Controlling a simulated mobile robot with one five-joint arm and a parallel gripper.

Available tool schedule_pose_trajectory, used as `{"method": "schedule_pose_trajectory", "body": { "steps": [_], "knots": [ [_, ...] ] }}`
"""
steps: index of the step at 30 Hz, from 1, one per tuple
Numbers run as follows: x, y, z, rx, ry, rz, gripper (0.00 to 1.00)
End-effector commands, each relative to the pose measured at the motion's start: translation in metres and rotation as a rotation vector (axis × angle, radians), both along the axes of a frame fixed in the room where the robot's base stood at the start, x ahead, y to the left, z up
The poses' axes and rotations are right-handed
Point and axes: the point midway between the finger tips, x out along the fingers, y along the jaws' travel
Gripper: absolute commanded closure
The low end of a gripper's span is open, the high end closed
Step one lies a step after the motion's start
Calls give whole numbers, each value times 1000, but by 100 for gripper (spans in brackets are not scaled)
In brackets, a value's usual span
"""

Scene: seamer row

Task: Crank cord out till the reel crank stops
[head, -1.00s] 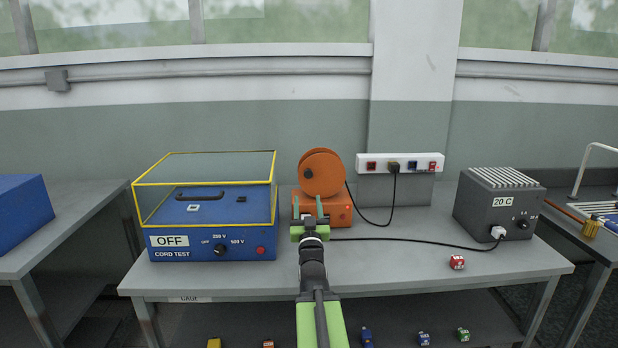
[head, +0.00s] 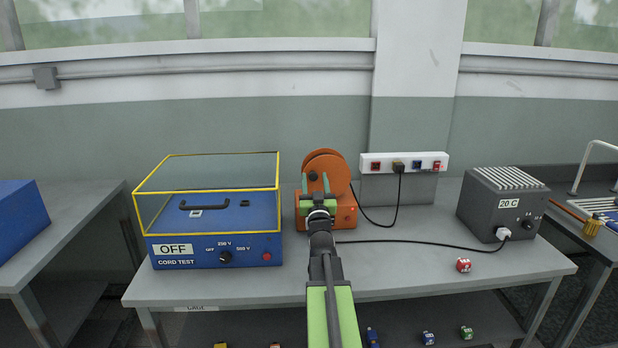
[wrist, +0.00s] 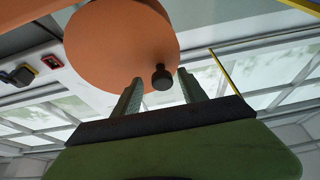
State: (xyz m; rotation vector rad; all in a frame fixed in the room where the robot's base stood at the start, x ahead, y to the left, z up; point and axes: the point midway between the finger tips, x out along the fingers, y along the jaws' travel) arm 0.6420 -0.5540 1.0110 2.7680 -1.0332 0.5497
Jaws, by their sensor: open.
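The orange cord reel (head: 328,168) stands on its orange base (head: 346,214) in the middle of the table. Its disc (wrist: 115,45) fills the upper middle of the wrist view. The dark crank knob (wrist: 161,77) sticks out from the disc and also shows in the head view (head: 313,176). My gripper (head: 315,184) is open in front of the reel. In the wrist view my gripper's two fingers (wrist: 160,92) stand apart, with the knob appearing between their tips. I cannot tell whether they touch it. A black cord (head: 372,219) runs from the reel to the socket strip (head: 432,162).
A blue cord test box (head: 215,250) with a yellow-framed clear cover stands left of the reel. A grey heater-like box (head: 500,205) marked 20 C stands right, its cord crossing the table. A small red cube (head: 463,265) lies near the front edge.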

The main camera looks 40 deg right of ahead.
Motion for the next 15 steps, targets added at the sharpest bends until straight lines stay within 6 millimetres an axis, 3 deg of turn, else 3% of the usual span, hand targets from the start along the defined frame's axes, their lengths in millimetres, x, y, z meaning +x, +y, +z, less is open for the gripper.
{"method": "schedule_pose_trajectory", "body": {
  "steps": [6, 15],
  "knots": [
    [3, 4, 0, 0, 0, 5, 52],
    [6, 7, 0, 0, 0, 10, 91]
  ]
}}
